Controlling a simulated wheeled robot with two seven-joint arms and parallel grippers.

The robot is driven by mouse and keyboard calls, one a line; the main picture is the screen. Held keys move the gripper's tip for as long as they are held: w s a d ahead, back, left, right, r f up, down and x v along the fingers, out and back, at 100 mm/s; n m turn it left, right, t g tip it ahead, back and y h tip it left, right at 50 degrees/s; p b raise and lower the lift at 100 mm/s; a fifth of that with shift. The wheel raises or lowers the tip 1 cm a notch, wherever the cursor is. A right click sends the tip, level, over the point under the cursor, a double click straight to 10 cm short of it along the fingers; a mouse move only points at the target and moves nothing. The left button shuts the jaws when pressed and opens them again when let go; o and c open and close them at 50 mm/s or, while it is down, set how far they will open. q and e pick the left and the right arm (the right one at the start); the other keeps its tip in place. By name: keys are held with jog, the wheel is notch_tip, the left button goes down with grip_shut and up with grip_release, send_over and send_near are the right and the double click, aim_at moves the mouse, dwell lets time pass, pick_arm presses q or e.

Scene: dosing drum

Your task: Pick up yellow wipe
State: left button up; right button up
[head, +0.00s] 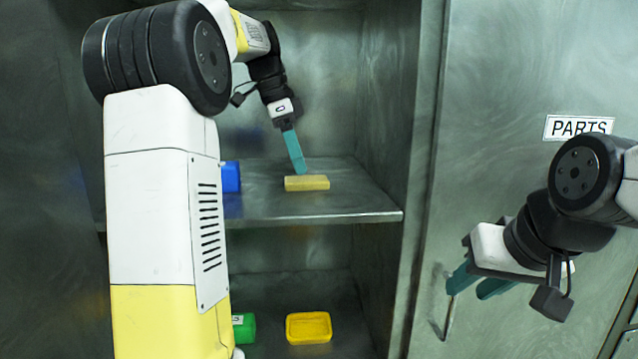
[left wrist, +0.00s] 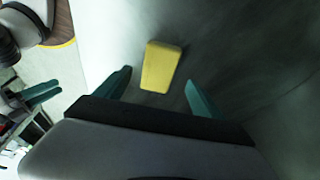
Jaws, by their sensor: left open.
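The yellow wipe (head: 307,183) is a flat yellow block lying on the upper shelf of the cabinet. My left gripper (head: 299,172) points down just above and behind it in the head view. In the left wrist view the wipe (left wrist: 161,67) lies ahead, between the lines of the two open teal fingers (left wrist: 160,88), with clear space on both sides. The left gripper holds nothing. My right gripper (head: 474,285) is at the right, in front of the cabinet door near its handle, with its two teal fingers apart and nothing seen between them.
The upper shelf (head: 345,208) has a blue object (head: 231,177) left of the wipe, partly hidden by my arm. Below are a yellow tray (head: 309,328) and a green object (head: 243,328). The cabinet side wall stands right of the wipe. The door carries a PARTS label (head: 578,127) and a handle (head: 449,317).

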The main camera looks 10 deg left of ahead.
aim_at(308, 178)
pick_arm(q)
jog(key=x, duration=0.4)
jog(key=shift+d+f, duration=0.2)
jog(key=shift+d, duration=0.1)
jog(key=shift+c, duration=0.2)
jog(key=c, duration=1.4)
jog(key=shift+r, duration=0.8)
notch_tip(308, 178, up, 2)
jog(key=s+a, duration=0.1)
jog(key=s, duration=0.4)
jog(key=s+a+r, duration=0.1)
jog(key=s, duration=0.4)
jog(key=s+a, duration=0.1)
jog(key=s, duration=0.4)
jog(key=shift+s+a+r, duration=0.2)
jog(key=shift+s+a, duration=0.1)
jog(key=shift+a, duration=0.1)
